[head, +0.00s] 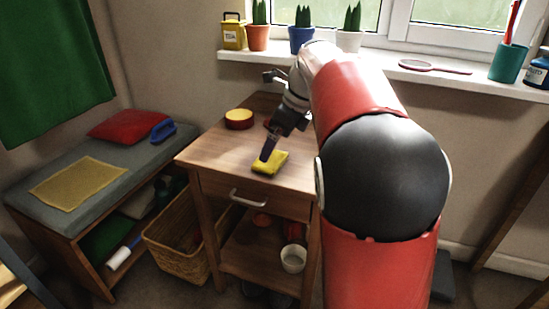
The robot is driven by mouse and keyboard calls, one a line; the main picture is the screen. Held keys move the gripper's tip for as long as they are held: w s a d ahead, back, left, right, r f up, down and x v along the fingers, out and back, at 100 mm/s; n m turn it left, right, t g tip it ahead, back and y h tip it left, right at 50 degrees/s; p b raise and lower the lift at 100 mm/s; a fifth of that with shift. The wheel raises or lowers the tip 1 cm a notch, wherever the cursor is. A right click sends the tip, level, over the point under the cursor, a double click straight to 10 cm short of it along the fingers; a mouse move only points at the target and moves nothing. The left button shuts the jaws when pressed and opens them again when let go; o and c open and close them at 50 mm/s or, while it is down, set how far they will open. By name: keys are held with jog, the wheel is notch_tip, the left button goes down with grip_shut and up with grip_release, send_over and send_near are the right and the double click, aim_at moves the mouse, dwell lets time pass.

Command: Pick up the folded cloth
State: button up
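A small yellow folded cloth (275,164) lies on the top of the wooden side table (222,155), near its front edge. My gripper (267,155) reaches down from the upper right, with its dark fingertips at the cloth's left part. I cannot tell whether the fingers touch the cloth or are just above it. The fingers show edge-on as one dark shape, so the gap between them is hidden.
A round red-and-yellow tin (239,119) stands behind the cloth on the tabletop. Potted plants, including a blue pot (301,39), line the windowsill. A grey bench (75,172) with a flat yellow mat (79,183) is at left. A wicker basket (177,250) stands beside the table.

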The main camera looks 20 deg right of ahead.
aim_at(273, 155)
jog(key=x, duration=0.3)
jog(key=b+x, duration=0.1)
jog(key=shift+d+f, duration=0.15)
jog(key=shift+f, duration=0.35)
jog(key=c, duration=0.7)
jog(key=shift+r, duration=0.15)
notch_tip(273, 155, up, 20)
jog(key=p, duration=0.5)
